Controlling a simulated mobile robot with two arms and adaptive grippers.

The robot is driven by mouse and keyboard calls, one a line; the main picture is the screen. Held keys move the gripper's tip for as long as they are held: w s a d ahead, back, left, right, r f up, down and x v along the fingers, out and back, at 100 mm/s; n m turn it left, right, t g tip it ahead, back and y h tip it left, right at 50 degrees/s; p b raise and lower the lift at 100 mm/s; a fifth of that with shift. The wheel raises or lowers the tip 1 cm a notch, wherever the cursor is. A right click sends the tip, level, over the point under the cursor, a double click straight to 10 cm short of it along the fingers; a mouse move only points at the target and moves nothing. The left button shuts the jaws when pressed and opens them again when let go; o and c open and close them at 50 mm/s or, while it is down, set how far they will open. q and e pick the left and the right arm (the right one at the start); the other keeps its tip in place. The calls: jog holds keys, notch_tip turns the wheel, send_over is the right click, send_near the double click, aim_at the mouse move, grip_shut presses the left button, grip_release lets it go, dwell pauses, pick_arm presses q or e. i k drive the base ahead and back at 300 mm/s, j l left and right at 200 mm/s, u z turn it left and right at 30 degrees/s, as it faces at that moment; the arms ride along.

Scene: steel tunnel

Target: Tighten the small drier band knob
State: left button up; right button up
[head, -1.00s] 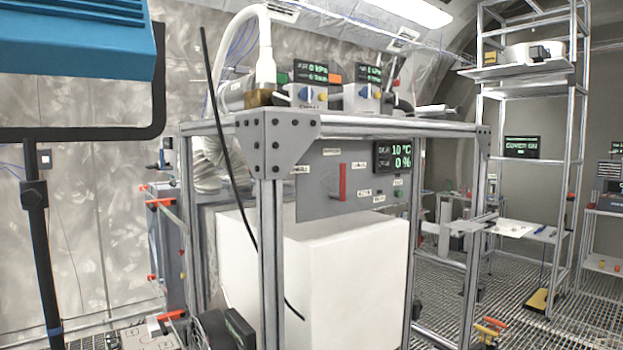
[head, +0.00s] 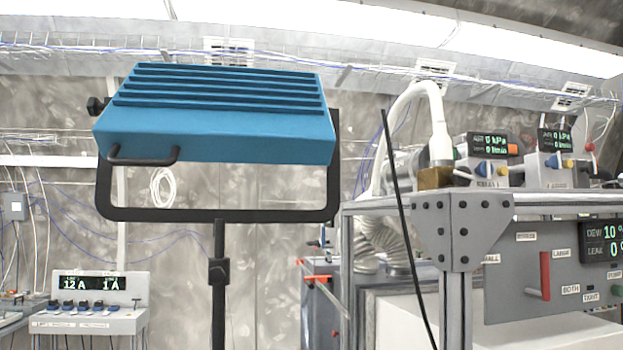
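A grey panel (head: 515,292) on a metal frame shows at the lower right. It has a red lever (head: 545,275), small labels, one partly cut off and reading like "SMALL", and a dark display (head: 602,243) with a dew reading of 10 and a leak reading of 0. The right edge of the picture cuts the panel and display. A ribbed white hose (head: 392,245) hangs behind the frame's left corner, partly hidden by it. I cannot make out a band knob on it. Neither of my grippers is in view.
A blue lamp (head: 215,138) on a black stand (head: 218,270) fills the left middle. The metal frame's corner plate (head: 462,228) and a thin black cable (head: 405,225) stand at the right. A power unit (head: 90,315) sits lower left. Two metering units (head: 490,160) stand on the frame.

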aim_at(461, 177)
jog(key=i+l+u, duration=0.15)
jog(key=l+u, duration=0.2)
jog(key=u, duration=0.15)
jog(key=i+l+u, duration=0.1)
jog(key=l+u, duration=0.65)
jog(key=u, duration=0.2)
jog(key=l+u, duration=0.5)
jog(key=j, duration=0.1)
